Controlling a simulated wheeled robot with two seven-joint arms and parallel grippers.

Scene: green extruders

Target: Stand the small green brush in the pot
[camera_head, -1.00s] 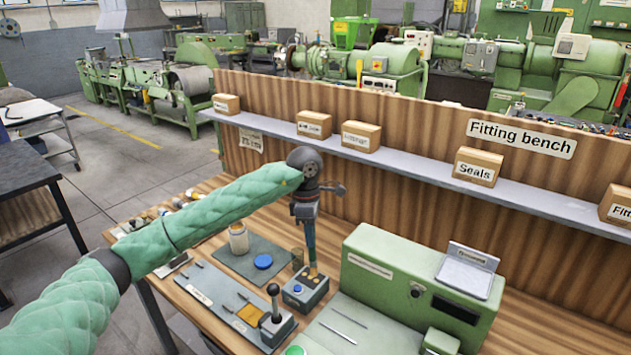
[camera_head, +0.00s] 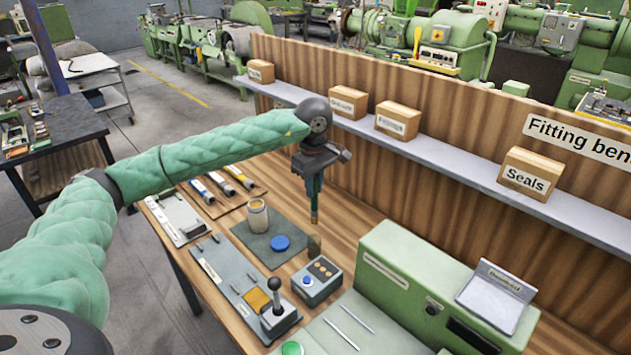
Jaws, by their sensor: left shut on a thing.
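My left gripper (camera_head: 314,178) points down over the bench and is shut on a slim green brush (camera_head: 314,192). The brush hangs upright with its brownish tip down, apparently clear of the bench. The gripper's fingers partly hide its upper part. A cream pot (camera_head: 258,219) with a yellowish-brown open top stands on a dark mat (camera_head: 254,241), to the left of the brush. A round blue lid (camera_head: 280,243) lies on the mat near the pot. My right gripper is not in view.
A button box (camera_head: 317,280), a joystick box (camera_head: 278,318) and a green machine (camera_head: 405,285) stand in front. A shelf (camera_head: 440,163) with labelled boxes runs behind.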

